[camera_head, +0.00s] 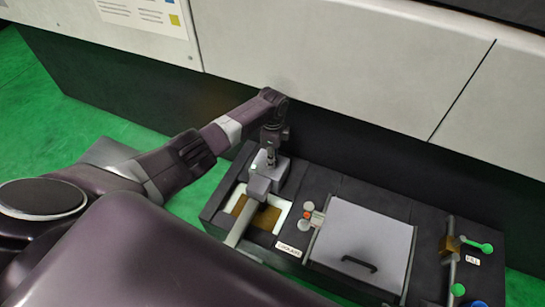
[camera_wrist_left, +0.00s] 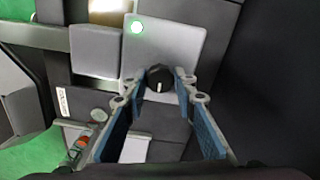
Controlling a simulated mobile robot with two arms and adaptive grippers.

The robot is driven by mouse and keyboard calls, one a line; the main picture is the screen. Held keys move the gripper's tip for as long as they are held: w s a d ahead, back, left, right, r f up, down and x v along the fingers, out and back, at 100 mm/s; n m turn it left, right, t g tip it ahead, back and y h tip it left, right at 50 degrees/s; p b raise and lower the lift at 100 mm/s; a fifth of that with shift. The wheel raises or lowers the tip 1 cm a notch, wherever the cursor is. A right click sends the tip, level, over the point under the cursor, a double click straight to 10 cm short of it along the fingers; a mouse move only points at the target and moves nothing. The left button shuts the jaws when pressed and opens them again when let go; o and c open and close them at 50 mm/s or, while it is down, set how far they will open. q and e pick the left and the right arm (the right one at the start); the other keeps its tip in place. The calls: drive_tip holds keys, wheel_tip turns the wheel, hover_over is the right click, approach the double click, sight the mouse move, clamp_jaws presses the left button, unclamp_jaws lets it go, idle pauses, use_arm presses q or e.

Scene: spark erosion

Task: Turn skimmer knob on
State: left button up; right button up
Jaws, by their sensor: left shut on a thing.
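The skimmer knob (camera_wrist_left: 160,77) is a black round knob with a white mark, on a light grey box (camera_wrist_left: 190,40). The mark points towards the bottom of the left wrist view. My left gripper (camera_wrist_left: 159,82) has its fingers on both sides of the knob and is shut on it. A green light (camera_wrist_left: 137,27) glows on the same box. In the head view my left gripper (camera_head: 270,148) points down onto the grey skimmer box (camera_head: 281,172), and the knob is mostly hidden there. My right gripper is not in view.
A dark tank unit (camera_head: 330,185) carries the skimmer. A grey lid with a dark handle (camera_head: 359,264) lies right of it. Green valve handles (camera_head: 477,244) stand at the right end. A large machine wall (camera_head: 330,65) rises close behind.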

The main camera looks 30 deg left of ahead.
use_arm(q)
drive_tip(key=shift+m, duration=0.6)
drive_tip(key=o, duration=1.2)
drive_tip(key=shift+c, duration=0.2)
wheel_tip(320, 180, up, 12)
drive_tip(key=shift+f, duration=0.1)
